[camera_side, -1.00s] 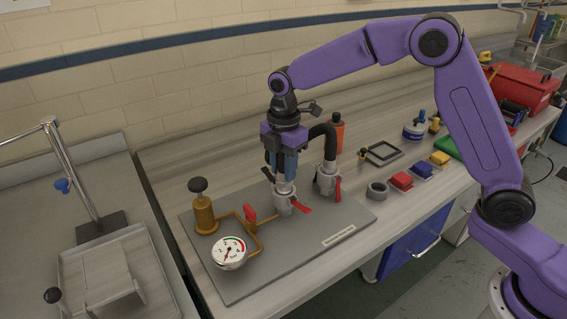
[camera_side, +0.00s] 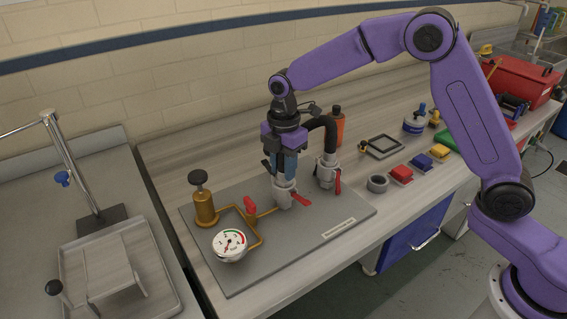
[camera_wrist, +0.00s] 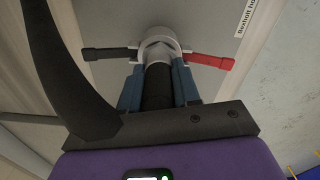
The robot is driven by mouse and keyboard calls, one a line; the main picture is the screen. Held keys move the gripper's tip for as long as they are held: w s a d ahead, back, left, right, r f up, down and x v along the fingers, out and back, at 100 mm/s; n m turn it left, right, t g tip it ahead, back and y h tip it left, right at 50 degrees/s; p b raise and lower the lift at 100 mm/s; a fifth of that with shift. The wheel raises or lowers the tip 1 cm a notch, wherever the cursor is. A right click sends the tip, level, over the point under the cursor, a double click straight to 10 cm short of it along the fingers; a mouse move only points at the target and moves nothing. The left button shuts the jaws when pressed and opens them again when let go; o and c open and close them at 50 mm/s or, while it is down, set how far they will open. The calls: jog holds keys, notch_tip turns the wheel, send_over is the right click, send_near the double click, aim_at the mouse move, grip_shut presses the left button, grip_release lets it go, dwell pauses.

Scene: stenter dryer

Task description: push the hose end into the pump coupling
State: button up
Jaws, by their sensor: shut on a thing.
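My gripper (camera_side: 284,165) points down over the grey base plate (camera_side: 240,272) with its blue fingers shut on the hose end. In the wrist view the black hose end (camera_wrist: 158,88) lies between the blue fingers, its tip at the mouth of the grey pump coupling (camera_wrist: 158,40). How deep it sits is hidden by the fingers. The coupling also shows in the side view (camera_side: 284,198), with a red lever (camera_side: 301,199) to its right; in the wrist view a black lever sticks out left and a red one right. The black hose (camera_side: 330,132) arches to a second grey coupling (camera_side: 325,172).
A pressure gauge (camera_side: 229,245), brass pump (camera_side: 203,205) and red valve handle (camera_side: 250,207) stand left of the coupling. The plate's front is clear.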

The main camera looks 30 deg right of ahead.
jog(key=o, duration=1.1)
notch_tip(320, 180, up, 17)
jog(key=shift+d+r, duration=0.1)
jog(key=shift+r, duration=0.05)
jog(key=s+d+f+m, duration=0.2)
jog(key=s+d+f, duration=0.2)
jog(key=s, duration=0.7)
jog(key=s+d+f+m, duration=0.3)
jog(key=s+d+f, duration=0.1)
jog(key=s, duration=0.8)
jog(key=s+d+f+m, duration=0.3)
jog(key=s+d+f, duration=0.1)
jog(key=s, duration=0.7)
jog(key=shift+s+d, duration=0.35)
jog(key=shift+d, duration=0.25)
